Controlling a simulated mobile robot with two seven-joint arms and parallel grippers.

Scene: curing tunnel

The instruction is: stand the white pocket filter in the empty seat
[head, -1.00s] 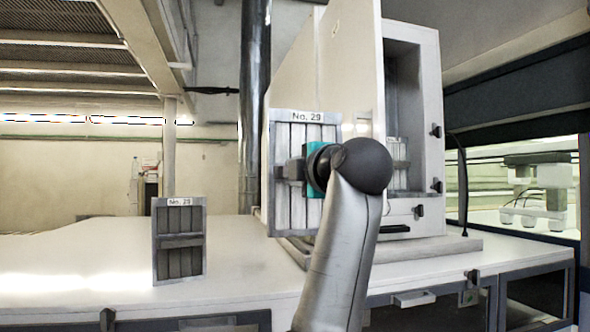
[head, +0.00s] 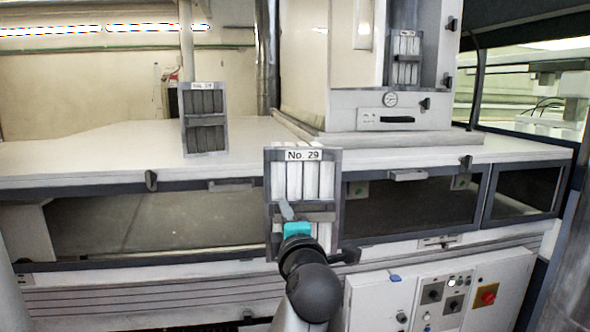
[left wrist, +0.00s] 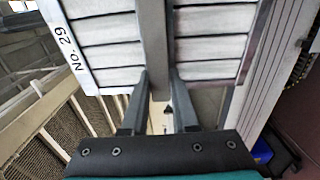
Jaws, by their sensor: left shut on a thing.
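The white pocket filter (head: 318,180), labelled No. 29, has white pockets in a grey frame with a crossbar. It hangs upright in the air in front of the bench. My left gripper (head: 289,214) is shut on its crossbar. In the left wrist view the fingers (left wrist: 158,78) lie on either side of the grey bar, with the white pockets (left wrist: 105,45) and label beyond. Another filter (head: 405,62) with pale pockets stands in the cabinet opening. The empty seat cannot be made out in these views. My right gripper is not in view.
A filter with dark grey pockets (head: 205,103) stands on the white bench top (head: 95,160) at the left. The white cabinet (head: 335,112), with gauge, stands at the back right. Between them the bench top is mostly clear. A control panel (head: 445,300) is below at right.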

